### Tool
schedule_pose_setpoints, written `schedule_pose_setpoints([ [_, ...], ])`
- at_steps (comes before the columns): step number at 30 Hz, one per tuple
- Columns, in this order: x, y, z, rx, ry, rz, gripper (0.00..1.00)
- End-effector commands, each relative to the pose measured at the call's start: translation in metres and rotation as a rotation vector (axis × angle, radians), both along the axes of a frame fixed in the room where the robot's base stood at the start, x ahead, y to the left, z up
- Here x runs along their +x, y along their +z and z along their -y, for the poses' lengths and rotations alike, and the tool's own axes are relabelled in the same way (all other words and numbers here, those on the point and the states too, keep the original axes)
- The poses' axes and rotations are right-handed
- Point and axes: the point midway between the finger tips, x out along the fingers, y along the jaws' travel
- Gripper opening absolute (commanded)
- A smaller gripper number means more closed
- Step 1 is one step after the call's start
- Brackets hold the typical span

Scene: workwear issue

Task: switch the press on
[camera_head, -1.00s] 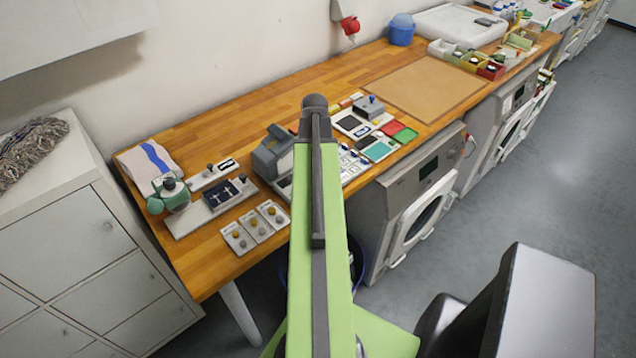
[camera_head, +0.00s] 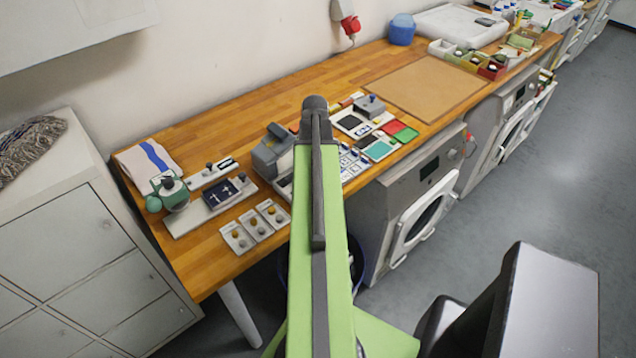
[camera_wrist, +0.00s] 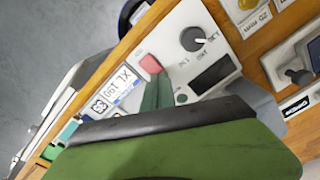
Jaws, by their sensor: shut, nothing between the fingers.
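The press (camera_head: 268,156) is a grey machine on the wooden bench, partly hidden by my arm in the head view. The wrist view shows its white front panel (camera_wrist: 171,31) with a red switch (camera_wrist: 150,63), a dark knob (camera_wrist: 193,39), a dark blank display (camera_wrist: 213,74) and a small green round spot (camera_wrist: 181,98). My gripper (camera_wrist: 157,82) is shut and empty, its dark green fingers just below the red switch. I cannot tell whether they touch it. The head view does not show the gripper.
Labelled size cards (camera_wrist: 118,88) lie beside the panel. Small plates with knobs (camera_head: 254,225) and a green-handled device (camera_head: 173,193) stand left of the press. A brown board (camera_head: 425,87) lies further right. White machines stand under the bench.

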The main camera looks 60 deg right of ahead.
Motion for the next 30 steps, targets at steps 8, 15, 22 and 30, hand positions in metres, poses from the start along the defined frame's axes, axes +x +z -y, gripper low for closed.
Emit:
schedule_pose_setpoints([
  [8, 0.000, -0.005, 0.000, 0.000, 0.000, 0.000, 0.00],
  [15, 0.000, -0.004, 0.000, 0.000, 0.000, 0.000, 0.00],
  [22, 0.000, 0.016, 0.000, 0.000, 0.000, 0.000, 0.00],
  [30, 0.000, 0.041, 0.000, 0.000, 0.000, 0.000, 0.00],
])
